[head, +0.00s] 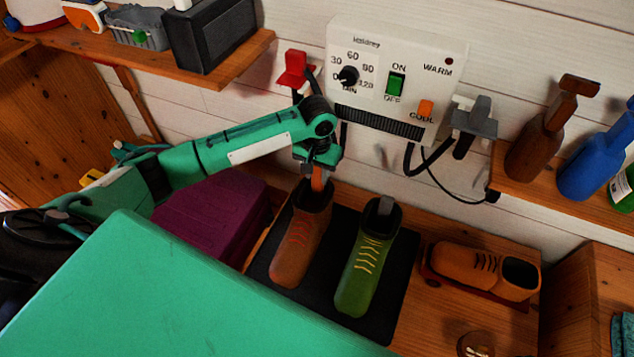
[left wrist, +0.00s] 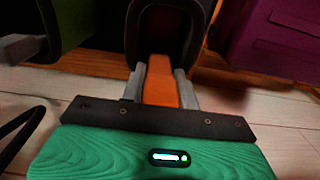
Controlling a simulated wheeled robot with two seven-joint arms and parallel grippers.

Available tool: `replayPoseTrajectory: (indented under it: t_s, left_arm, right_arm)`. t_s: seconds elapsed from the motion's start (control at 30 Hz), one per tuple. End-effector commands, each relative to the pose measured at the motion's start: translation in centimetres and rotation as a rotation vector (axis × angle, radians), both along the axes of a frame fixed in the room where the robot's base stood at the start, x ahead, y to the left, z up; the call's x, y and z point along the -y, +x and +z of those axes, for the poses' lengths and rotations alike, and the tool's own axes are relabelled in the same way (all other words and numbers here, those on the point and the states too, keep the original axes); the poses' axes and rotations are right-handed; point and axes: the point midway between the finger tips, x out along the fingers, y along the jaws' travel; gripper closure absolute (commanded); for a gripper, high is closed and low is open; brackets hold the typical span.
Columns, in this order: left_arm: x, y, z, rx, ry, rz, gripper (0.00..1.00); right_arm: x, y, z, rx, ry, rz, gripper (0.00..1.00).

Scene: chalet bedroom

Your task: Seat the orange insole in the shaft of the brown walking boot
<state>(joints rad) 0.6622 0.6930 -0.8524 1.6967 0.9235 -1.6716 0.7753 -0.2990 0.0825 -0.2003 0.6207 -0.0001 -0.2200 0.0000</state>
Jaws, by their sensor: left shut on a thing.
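The brown walking boot (head: 295,252) stands on a black mat (head: 262,270), its shaft opening toward the wall. My left gripper (head: 318,172) is above the shaft, shut on the orange insole (head: 318,183). In the left wrist view the insole (left wrist: 160,82) lies between the two grey fingers of my left gripper (left wrist: 160,88). Its far end overlaps the dark shaft opening of the boot (left wrist: 135,30); how deep it reaches is hard to tell. The right gripper is not in view.
A green boot (head: 360,275) with a grey piece in its shaft stands just right. A white control box (head: 390,80) hangs on the wall behind. A purple box (head: 210,222) is left of the mat. A tan shoe (head: 465,262) lies on the right.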

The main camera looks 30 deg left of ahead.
Motion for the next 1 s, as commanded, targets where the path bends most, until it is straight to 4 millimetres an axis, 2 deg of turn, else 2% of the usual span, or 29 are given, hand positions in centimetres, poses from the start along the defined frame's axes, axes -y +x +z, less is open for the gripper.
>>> replayPoseTrajectory:
  t_s: [0.23,0.47,0.8,0.83,0.87,1.0]
  left_arm:
    - [0.0,-0.1,-1.8,-0.002,0.001,0.001,1.0]
    - [0.0,0.0,-4.9,-0.001,0.0,0.0,1.0]
    - [0.0,0.0,-5.3,-0.001,0.0,0.0,1.0]
    - [0.0,0.0,-5.4,-0.001,0.0,0.0,0.68]
    - [0.0,0.0,-5.4,0.0,0.0,0.0,0.62]
    - [0.0,0.0,-5.4,0.0,0.0,0.0,0.6]
  right_arm:
    - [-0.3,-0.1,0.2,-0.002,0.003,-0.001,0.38]
    - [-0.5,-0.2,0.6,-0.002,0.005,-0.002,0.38]
    - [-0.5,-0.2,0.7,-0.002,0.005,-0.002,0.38]
    - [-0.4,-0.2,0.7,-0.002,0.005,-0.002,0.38]
    - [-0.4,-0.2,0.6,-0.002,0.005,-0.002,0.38]
    - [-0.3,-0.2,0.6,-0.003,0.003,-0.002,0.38]
